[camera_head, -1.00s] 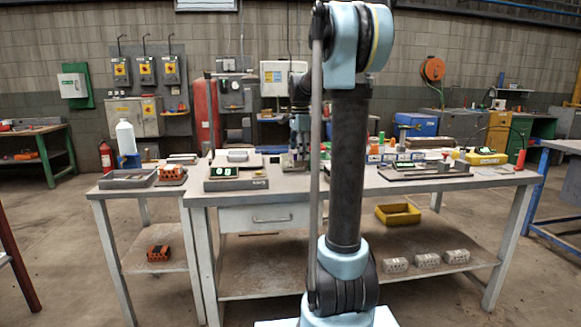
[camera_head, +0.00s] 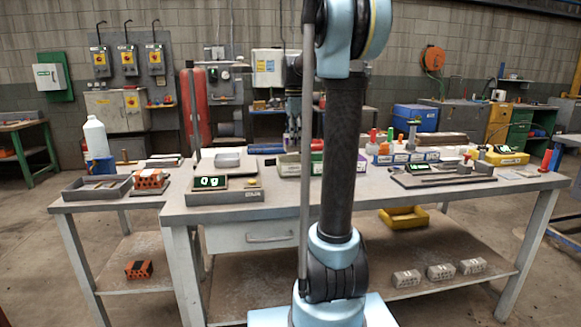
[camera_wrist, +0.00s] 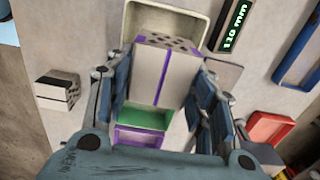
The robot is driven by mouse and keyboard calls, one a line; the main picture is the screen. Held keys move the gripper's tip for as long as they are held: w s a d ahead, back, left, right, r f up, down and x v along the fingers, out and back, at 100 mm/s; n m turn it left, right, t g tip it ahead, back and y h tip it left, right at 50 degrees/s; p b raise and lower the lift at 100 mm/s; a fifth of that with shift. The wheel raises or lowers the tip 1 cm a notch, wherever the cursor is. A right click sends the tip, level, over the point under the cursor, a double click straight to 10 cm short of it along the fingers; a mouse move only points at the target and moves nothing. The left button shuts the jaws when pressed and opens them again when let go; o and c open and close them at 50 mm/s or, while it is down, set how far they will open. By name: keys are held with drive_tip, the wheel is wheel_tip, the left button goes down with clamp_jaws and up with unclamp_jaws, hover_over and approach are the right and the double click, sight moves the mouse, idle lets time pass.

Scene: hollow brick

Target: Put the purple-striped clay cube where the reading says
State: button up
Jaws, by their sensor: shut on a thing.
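The purple-striped clay cube (camera_wrist: 165,70), pale with several holes in its top, is between the fingers of my gripper (camera_wrist: 160,92) in the wrist view. My gripper is shut on it. Below it in that view are a green-lined bin (camera_wrist: 143,116) and a purple-edged bin (camera_wrist: 139,138); I cannot tell the cube's height above them. A lit display (camera_wrist: 234,27) reads "110 mm". In the head view, my arm column hides the cube and much of the gripper. A second display (camera_head: 210,183) stands at the bench's front left, its digits unclear.
A beige tray (camera_wrist: 190,22) lies beyond the cube, and a block with a dark band (camera_wrist: 58,91) is at left. In the head view, a white bottle (camera_head: 96,138), orange bricks (camera_head: 150,180) and a grey tray (camera_head: 70,190) stand left. Tools and bins crowd the right.

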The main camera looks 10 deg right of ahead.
drive_tip(key=shift+a+f, duration=0.15)
drive_tip(key=shift+f, duration=4.1)
drive_tip(key=shift+f, duration=0.1)
drive_tip(key=o, duration=1)
drive_tip(key=shift+c, duration=0.2)
wheel_tip(320, 180, up, 12)
drive_tip(key=shift+r, duration=0.15)
